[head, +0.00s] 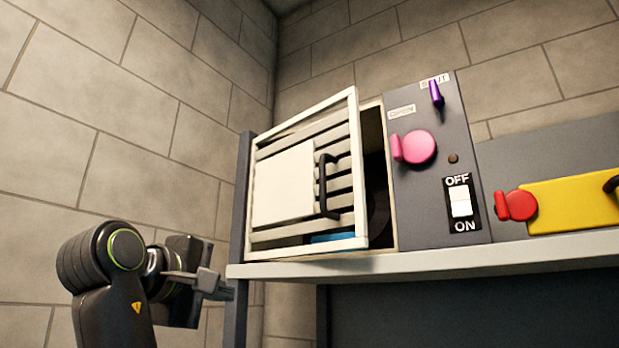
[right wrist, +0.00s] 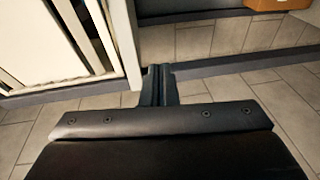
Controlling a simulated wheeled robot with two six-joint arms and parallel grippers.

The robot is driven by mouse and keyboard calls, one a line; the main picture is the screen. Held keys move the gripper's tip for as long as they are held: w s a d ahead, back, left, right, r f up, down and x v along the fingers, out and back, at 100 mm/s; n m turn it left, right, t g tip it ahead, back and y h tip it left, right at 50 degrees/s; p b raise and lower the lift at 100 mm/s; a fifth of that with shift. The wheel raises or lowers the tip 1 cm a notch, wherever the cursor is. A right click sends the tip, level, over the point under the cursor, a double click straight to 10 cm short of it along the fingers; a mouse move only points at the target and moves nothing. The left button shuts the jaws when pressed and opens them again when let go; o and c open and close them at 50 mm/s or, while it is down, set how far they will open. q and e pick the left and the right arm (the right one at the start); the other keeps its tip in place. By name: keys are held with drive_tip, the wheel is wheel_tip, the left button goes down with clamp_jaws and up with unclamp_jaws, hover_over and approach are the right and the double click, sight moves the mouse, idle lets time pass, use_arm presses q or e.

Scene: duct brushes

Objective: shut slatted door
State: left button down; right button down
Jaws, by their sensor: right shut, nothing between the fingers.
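The slatted door (head: 337,205) has a cream frame, grey slats, a plain pale panel and a black bar handle (head: 328,186). It stands ajar, its right edge swung out from the cream opening frame (head: 390,180), with a dark gap between them. Something blue shows low behind the slats. My right gripper (head: 226,287) is to the left of and below the door, near the shelf's left end, apart from the door. In the right wrist view its fingers (right wrist: 158,85) are together and empty, and the slatted door (right wrist: 40,40) is at upper left. My left gripper is not seen.
The shelf (head: 430,262) carries a grey panel with a pink knob (head: 418,147), a purple lever (head: 436,93) and an OFF/ON switch (head: 461,203). A red knob (head: 518,205) and yellow panel (head: 570,205) are at right. A dark post (head: 242,195) stands left of the door.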

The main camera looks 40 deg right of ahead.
drive_tip(key=s+a+r+h, duration=0.1)
drive_tip(key=s+a+r, duration=0.2)
drive_tip(key=s+r, duration=0.5)
drive_tip(key=m+g+h, duration=0.1)
drive_tip(key=m+g, duration=0.1)
approach(321, 185)
drive_tip(key=p+x, duration=0.6)
drive_tip(key=shift+r, duration=0.1)
drive_tip(key=shift+w+d, duration=0.15)
drive_tip(key=shift+d, duration=0.25)
